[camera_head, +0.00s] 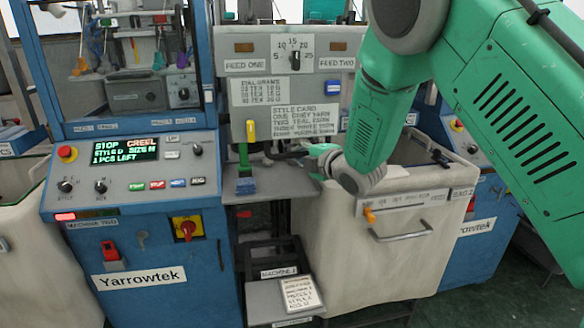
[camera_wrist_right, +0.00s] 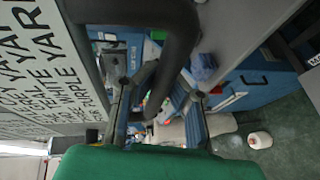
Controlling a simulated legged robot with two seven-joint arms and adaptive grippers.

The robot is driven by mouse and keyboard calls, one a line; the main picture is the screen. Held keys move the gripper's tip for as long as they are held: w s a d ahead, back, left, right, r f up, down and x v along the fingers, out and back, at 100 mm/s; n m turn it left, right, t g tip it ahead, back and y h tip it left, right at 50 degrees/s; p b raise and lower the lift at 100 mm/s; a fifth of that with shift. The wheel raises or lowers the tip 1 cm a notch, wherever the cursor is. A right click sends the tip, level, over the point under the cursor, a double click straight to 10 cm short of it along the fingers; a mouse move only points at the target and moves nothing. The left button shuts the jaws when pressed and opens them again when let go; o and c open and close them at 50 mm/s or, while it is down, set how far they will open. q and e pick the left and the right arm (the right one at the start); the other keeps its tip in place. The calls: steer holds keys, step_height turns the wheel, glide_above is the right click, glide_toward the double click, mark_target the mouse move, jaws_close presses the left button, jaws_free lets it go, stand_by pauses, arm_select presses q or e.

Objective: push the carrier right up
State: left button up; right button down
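No part is labelled as the carrier, so I cannot tell for certain which one it is. A yellow upright piece (camera_head: 250,130) stands on the grey machine front, with a green strip (camera_head: 243,155) below it and a blue block (camera_head: 246,186) at the strip's foot, over a grey shelf. My left gripper is not in view.
A cream bin (camera_head: 350,250) with a metal handle stands under my right arm. The blue control cabinet (camera_head: 170,260) with a lit screen (camera_head: 126,150) is at left. A lower grey step (camera_head: 285,300) holds a card. The style card (camera_head: 305,120) is above the gripper.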

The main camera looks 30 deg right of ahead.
mark_target(298, 73)
steer(key=r+p, duration=0.3)
steer(key=r, duration=0.4)
steer(key=r+p, duration=0.3)
steer(key=r, duration=0.3)
steer(key=r+p, duration=0.3)
steer(key=r, duration=0.4)
steer(key=shift+a+r, duration=0.3)
